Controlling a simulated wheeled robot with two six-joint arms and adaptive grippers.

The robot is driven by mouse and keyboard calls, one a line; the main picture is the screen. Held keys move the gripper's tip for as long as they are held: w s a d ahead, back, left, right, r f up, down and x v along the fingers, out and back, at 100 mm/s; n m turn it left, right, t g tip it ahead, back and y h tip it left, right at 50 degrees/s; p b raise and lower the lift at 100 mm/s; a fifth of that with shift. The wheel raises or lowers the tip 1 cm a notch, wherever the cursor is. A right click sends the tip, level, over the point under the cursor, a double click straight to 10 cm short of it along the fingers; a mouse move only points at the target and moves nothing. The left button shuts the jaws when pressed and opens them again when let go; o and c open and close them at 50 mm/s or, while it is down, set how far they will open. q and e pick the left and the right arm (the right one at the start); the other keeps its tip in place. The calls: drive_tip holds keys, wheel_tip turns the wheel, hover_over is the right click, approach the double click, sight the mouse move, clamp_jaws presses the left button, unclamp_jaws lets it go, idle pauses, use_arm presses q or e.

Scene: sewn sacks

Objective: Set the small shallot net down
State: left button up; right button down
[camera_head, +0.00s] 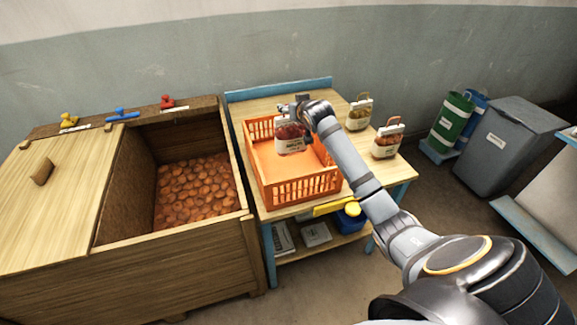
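My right gripper (292,108), on the arm coming in from the right, is at the orange crate and appears shut on the top of a net of dark red bulbs with a white label, which I take to be the small shallot net (290,132). The net hangs upright over the crate's inside, near its far end. I cannot tell whether its bottom touches the crate floor. The orange crate (318,187) stands on the wooden table and otherwise looks empty. My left gripper is not in view.
Two other labelled nets, one yellowish (359,112) and one reddish (386,147), stand on the table (383,172) right of the crate. A wooden bin (165,262) of brown bulbs is at left. A grey bin (505,145) and green container (452,122) stand at right.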

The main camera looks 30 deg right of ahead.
sight(295, 138)
drive_tip(key=shift+s+f, duration=0.5)
drive_tip(key=shift+f, duration=0.3)
wheel_tip(295, 138, down, 9)
drive_tip(key=shift+f+p, duration=0.1)
drive_tip(key=shift+p, duration=0.65)
drive_tip(key=shift+f, duration=0.4)
drive_tip(key=shift+f, duration=0.1)
drive_tip(key=shift+c, duration=1.8)
unclamp_jaws()
drive_tip(key=shift+f, duration=0.1)
drive_tip(key=shift+s+r, duration=0.1)
drive_tip(key=shift+r, duration=0.1)
drive_tip(key=v, duration=1.2)
